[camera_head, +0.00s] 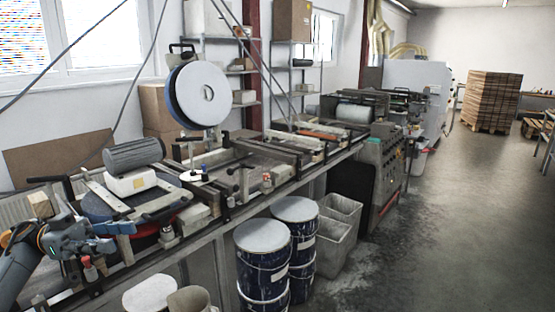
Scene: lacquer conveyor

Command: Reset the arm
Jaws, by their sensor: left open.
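My left arm comes in at the lower left corner. My left gripper (106,237) is open, in front of the near end of the conveyor machine (195,240). Nothing is clearly held between its fingers. It overlaps the edge of a round, blue-topped part of the machine in the picture, and I cannot tell whether they touch. My right gripper is not in view.
A grey motor (134,153) and a white reel (202,94) stand on the machine. Blue drums (262,267) and grey bins (338,235) line its front. Stacked pallets (490,102) stand far back. The floor (450,230) at the right is clear.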

